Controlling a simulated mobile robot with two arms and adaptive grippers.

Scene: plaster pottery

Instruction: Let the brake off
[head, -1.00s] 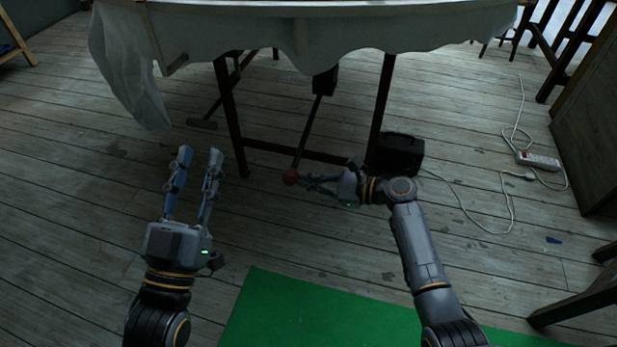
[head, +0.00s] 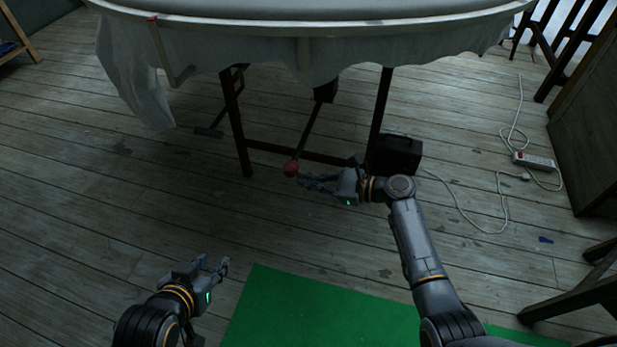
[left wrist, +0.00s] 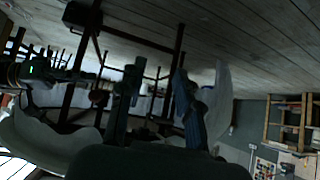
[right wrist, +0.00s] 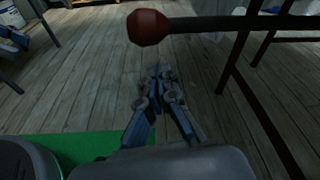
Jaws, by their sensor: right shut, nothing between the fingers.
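A dark lever with a red knob (head: 291,169) reaches down and forward from under the round cloth-draped table (head: 350,28). I take it for the brake lever. The knob also shows in the right wrist view (right wrist: 147,27), with the dark rod running right from it. My right gripper (head: 304,181) is shut and empty, its fingertips close by the knob. In the right wrist view its fingertips (right wrist: 158,75) appear just below the knob, with a gap in the picture; contact is unclear. My left gripper (head: 224,266) is open and empty, low at the left, away from the lever.
Dark table legs and a crossbar (head: 300,153) stand around the lever. A black box (head: 400,155) sits on the floor right of the right gripper. A white cable runs to a power strip (head: 533,160). A green mat (head: 320,308) lies in front; floor at left is clear.

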